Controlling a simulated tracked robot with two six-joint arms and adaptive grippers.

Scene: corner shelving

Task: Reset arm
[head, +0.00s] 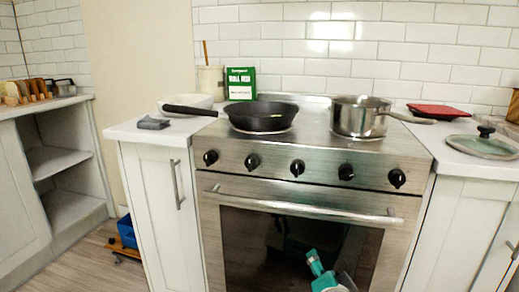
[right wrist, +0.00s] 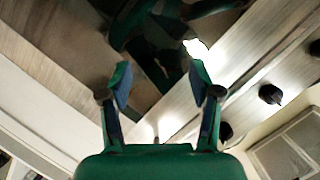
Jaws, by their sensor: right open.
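My left gripper is not in view.
A black frying pan (head: 262,113) and a steel saucepan (head: 361,117) stand on the stove top. The oven handle (head: 300,207) sticks out above my right gripper. A glass lid (head: 485,146) lies on the right counter. A blue bin (head: 127,231) stands on the floor.

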